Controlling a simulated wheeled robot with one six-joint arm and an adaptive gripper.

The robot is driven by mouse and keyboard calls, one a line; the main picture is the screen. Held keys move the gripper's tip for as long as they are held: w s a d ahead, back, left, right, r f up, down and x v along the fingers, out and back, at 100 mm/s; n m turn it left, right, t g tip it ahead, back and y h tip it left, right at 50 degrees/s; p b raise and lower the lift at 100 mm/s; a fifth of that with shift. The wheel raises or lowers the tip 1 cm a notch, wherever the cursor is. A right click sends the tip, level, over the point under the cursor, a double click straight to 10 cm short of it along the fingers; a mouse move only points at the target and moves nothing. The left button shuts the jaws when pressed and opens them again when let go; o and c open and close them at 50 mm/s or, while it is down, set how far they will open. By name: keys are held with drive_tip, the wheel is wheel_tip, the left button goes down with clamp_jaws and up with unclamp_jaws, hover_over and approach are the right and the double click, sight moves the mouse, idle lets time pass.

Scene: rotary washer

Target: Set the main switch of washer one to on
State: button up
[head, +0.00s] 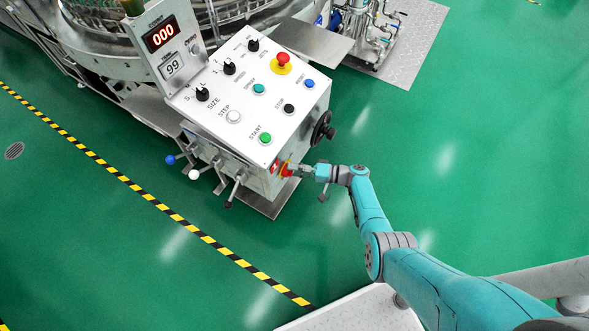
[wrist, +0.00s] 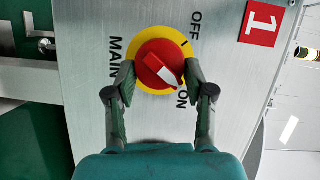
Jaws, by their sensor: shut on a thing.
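The main switch is a red round knob (wrist: 152,66) with a white pointer on a yellow ring, labelled MAIN, OFF and ON. The white pointer slants to the lower right in the wrist view, with its broad end close to the ON label (wrist: 183,98). My gripper (wrist: 160,75) has one finger on each side of the knob and is shut on it. In the head view, my gripper (head: 304,168) meets the switch (head: 287,170) at the lower right side of the control box; the knob is small and partly hidden there.
A red sign with a white 1 (wrist: 262,23) is on the same panel. The control box (head: 250,85) carries buttons, dials and an emergency stop (head: 283,59). A black handwheel (head: 323,130) and levers (head: 233,188) stick out near my gripper. The green floor to the right is open.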

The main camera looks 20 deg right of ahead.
drive_tip(key=shift+f+m, duration=0.1)
drive_tip(key=shift+m, duration=0.8)
drive_tip(key=o, duration=1.2)
drive_tip(key=shift+c, duration=0.2)
drive_tip(key=shift+y, duration=0.3)
drive_tip(key=v, duration=1.2)
drive_tip(key=shift+f, duration=0.1)
drive_tip(key=shift+a+f, duration=0.1)
